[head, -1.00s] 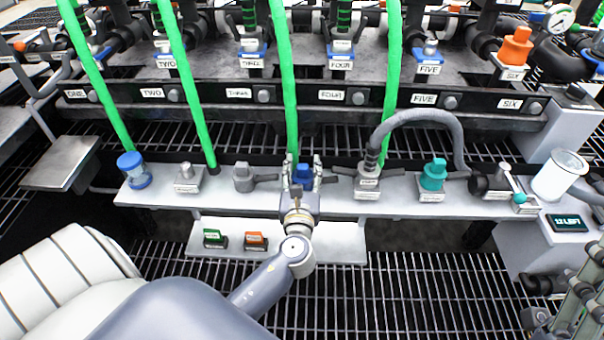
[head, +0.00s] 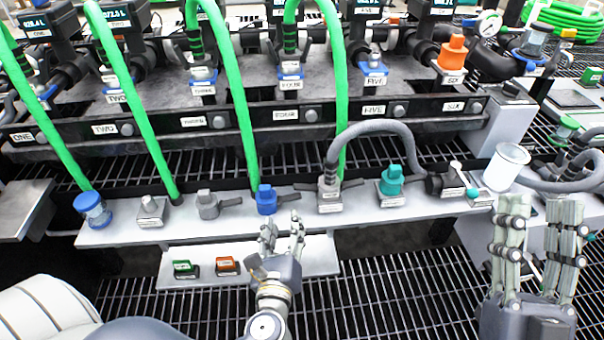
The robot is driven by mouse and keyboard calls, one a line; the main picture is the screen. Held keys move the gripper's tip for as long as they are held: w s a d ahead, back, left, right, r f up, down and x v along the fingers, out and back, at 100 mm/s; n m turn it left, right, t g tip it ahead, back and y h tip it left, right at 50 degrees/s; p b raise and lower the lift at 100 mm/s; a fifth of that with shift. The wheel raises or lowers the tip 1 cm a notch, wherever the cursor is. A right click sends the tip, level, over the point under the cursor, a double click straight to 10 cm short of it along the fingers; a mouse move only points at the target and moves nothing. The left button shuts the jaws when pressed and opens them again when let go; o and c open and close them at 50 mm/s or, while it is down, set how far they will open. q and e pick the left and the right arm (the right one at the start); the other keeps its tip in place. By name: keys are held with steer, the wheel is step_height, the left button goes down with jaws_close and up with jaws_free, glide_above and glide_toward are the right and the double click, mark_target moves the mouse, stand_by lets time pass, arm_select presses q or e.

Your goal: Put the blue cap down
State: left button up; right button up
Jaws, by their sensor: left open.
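The blue cap (head: 267,200) stands upright on the narrow white shelf (head: 240,222), between a grey capped fitting (head: 208,205) and the grey hose's fitting (head: 329,196). My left gripper (head: 283,226) is open and empty, below and slightly right of the cap in the picture, with its fingers pointing towards the shelf and apart from the cap. My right gripper (head: 539,212) is at the right, its two fingers raised and spread with nothing between them.
Green hoses (head: 243,110) hang behind. A lower ledge (head: 318,256) carries green (head: 185,269) and orange (head: 227,265) blocks.

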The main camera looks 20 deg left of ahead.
arm_select(q)
steer(key=w+d+r+n+t+h, duration=0.2)
steer(key=d+r+n+t+h, duration=0.1)
steer(key=d+r+n+h, duration=0.7)
steer(key=s+r+n+t+h, duration=0.1)
steer(key=s+r+n+t, duration=0.2)
steer(key=r+n, duration=0.4)
steer(key=s+r+n+t+h, duration=0.2)
steer(key=r+n, duration=0.4)
steer(key=r, duration=0.5)
steer(key=shift+s+d+r+n+t, duration=0.2)
steer(key=shift+s+r+n+t, duration=0.2)
steer(key=shift+s+t, duration=0.55)
